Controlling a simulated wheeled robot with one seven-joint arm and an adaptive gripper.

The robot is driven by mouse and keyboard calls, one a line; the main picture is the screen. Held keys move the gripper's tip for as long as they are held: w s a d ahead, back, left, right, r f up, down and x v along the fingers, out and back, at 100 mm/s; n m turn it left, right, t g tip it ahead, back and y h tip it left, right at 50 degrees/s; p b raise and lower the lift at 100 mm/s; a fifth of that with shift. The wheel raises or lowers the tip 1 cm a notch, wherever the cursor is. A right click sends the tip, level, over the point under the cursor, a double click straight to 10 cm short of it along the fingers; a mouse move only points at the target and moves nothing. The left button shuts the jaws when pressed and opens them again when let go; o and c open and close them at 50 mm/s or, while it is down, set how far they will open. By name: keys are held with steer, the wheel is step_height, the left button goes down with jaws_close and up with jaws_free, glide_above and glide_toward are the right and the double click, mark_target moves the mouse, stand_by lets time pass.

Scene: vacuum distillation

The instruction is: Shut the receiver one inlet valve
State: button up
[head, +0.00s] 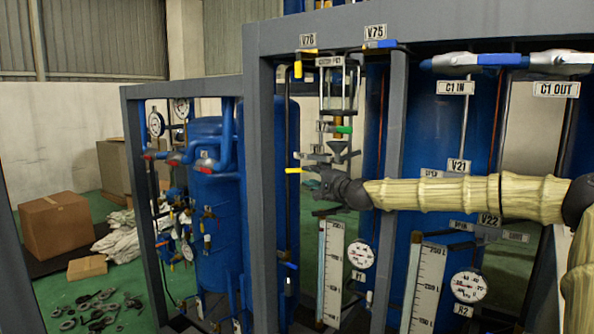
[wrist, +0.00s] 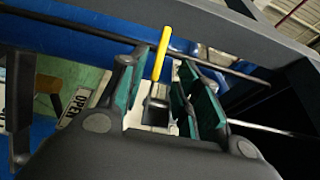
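A valve with a yellow lever handle (wrist: 162,52) shows in the wrist view, its lever standing between my gripper's fingers and pointing up the picture. I cannot read a tag naming it as the receiver one inlet valve. My gripper (wrist: 160,88) is open around the lever's lower part, with gaps on both sides. In the head view, my gripper (head: 310,176) is at the left end of my arm, beside the yellow lever (head: 293,170) near the grey frame post. The lever's root and valve body are partly hidden by my gripper.
A grey frame (head: 262,200) surrounds blue tanks (head: 218,235). Other valves tagged V76 (head: 307,41), V75 (head: 375,32) and V21 (head: 459,166) are near. An OPEN label (wrist: 75,108) lies left of the fingers. Gauges R1 (head: 361,255) and R2 (head: 468,287) sit below my arm.

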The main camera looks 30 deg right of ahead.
mark_target(297, 169)
steer(key=shift+w+p, duration=1.6)
steer(key=shift+w, duration=3.05)
jaws_close()
